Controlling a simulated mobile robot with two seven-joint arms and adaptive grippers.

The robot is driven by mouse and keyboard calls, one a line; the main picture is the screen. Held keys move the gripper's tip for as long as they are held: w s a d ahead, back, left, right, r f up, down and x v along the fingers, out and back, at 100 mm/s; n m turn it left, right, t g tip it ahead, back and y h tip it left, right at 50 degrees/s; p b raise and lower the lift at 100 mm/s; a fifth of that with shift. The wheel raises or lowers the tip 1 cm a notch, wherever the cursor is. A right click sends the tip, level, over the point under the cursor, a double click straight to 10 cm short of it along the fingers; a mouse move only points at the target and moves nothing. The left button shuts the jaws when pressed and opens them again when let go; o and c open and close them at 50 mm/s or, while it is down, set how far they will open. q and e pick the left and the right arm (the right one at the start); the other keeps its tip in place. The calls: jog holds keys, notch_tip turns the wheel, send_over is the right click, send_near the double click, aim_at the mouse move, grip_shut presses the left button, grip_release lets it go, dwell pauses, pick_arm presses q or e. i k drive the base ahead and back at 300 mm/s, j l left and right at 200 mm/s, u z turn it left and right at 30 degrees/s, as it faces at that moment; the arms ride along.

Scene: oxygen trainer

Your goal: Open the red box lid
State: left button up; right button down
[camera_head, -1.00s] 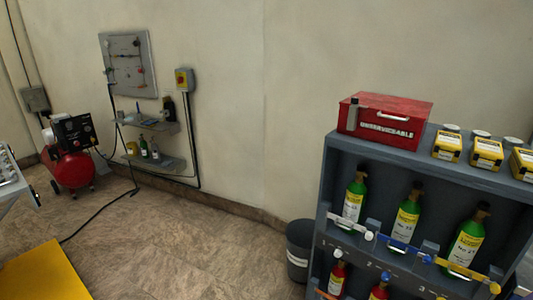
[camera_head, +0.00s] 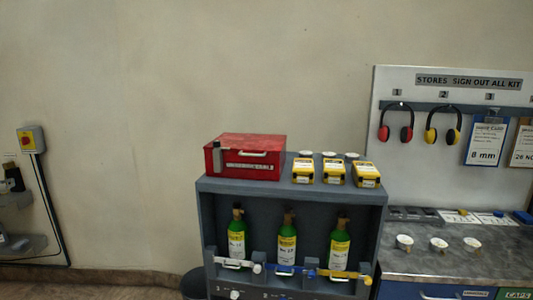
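The red box (camera_head: 236,168) sits on the left part of the top of a grey rack (camera_head: 214,186). Its red lid (camera_head: 250,142) is shut. A light handle shows at the lid's front edge, and a grey upright piece, perhaps a latch, is at the box's left front corner. A pale label runs along the front; its writing is too small to read now. Neither of my grippers is in view.
Yellow boxes (camera_head: 333,174) and white-lidded pots stand right of the red box. Green bottles (camera_head: 287,240) stand below behind coloured bars. At right are a workbench (camera_head: 450,262) and a board with ear defenders (camera_head: 396,124). A bin (camera_head: 193,284) stands left of the rack.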

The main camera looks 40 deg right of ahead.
aim_at(245, 144)
jog(key=z, duration=1.05)
